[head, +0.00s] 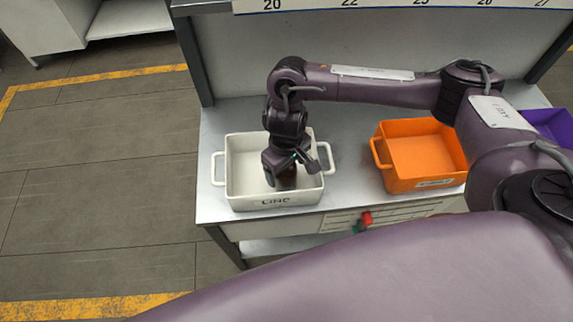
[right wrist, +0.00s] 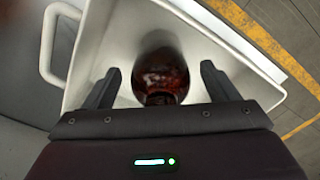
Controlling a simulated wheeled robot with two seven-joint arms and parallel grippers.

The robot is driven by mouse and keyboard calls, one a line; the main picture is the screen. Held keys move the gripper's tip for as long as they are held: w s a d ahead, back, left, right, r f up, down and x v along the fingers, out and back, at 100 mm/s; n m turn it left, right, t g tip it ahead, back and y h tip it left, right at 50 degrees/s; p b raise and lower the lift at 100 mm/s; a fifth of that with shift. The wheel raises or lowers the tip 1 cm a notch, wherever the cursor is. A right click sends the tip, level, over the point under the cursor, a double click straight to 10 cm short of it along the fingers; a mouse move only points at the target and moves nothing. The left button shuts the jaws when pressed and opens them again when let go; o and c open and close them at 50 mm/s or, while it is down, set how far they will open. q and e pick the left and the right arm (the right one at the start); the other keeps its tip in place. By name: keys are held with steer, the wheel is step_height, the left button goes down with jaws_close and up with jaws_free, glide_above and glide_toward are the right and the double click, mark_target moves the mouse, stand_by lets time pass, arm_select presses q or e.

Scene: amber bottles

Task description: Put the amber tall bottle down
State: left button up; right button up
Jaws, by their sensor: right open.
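The amber tall bottle (right wrist: 160,75) is dark red-brown and stands inside the white bin (head: 243,190). In the head view the bottle (head: 287,178) shows only in part below my right gripper (head: 284,172). In the right wrist view my right gripper (right wrist: 158,88) is open, with one finger on each side of the bottle and a gap to both. The bottle's base is hidden from the wrist camera. My left gripper is not in view.
The white bin has handles at both sides and stands at the left end of the grey table (head: 350,195). An orange bin (head: 420,150) and a purple bin (head: 550,125) stand to the right. Table is clear between the white and orange bins. A shelf edge runs above.

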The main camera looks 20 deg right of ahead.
step_height(320, 180, up, 12)
steer(key=p, duration=0.2)
steer(key=shift+r+p, duration=0.15)
steer(key=shift+p, duration=0.2)
stand_by(0.5)
